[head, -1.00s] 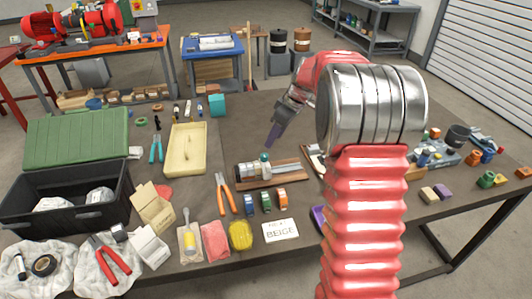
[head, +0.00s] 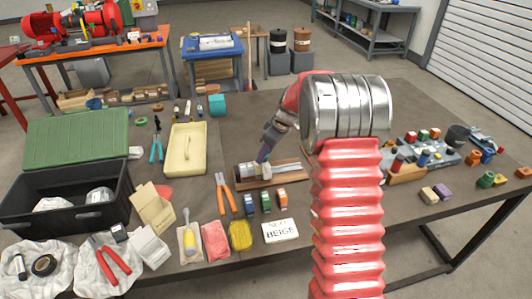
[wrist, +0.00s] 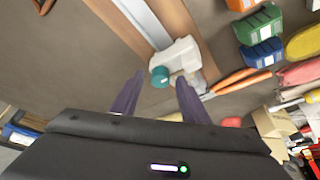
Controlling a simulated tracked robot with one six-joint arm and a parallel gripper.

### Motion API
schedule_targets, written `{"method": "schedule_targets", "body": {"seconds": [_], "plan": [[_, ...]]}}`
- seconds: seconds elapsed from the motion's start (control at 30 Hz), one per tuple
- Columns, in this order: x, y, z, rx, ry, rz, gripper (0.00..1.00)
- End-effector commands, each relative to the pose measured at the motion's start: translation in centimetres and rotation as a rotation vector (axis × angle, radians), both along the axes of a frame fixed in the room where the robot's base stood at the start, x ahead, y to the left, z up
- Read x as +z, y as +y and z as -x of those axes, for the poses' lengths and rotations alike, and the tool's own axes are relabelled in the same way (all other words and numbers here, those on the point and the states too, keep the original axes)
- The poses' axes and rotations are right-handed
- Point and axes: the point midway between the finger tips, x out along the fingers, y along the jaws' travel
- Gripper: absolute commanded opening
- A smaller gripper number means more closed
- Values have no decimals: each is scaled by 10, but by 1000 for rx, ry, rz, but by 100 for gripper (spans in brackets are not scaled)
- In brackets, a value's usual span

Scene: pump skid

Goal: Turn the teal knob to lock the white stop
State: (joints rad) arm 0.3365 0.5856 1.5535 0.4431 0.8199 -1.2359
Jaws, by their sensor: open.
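The teal knob (wrist: 160,77) sticks out of the side of the white stop (wrist: 178,58) in the wrist view. The stop sits on a metal rail (wrist: 146,22) on a wooden board (head: 292,177). My gripper (head: 264,154) reaches down to the stop in the head view and mostly covers the knob there. In the wrist view its two purple fingers are apart, one on each side of the knob, with gaps visible. Whether the fingertips are level with the knob in depth, I cannot tell.
Orange-handled pliers (head: 226,192) lie left of the board. Green (head: 266,202), blue and orange blocks stand in front of it, with a white label card (head: 281,231) nearer. A cream tray (head: 186,150) is to the left. The table behind the board is clear.

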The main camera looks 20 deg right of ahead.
Motion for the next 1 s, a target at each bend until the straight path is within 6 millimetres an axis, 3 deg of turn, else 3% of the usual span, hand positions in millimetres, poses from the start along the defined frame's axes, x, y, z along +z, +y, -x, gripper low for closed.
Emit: {"method": "schedule_targets", "body": {"seconds": [0.6,1.0], "plan": [[0,0,0,0,0,0,0],[1,0,0,-48,0,0,0]]}}
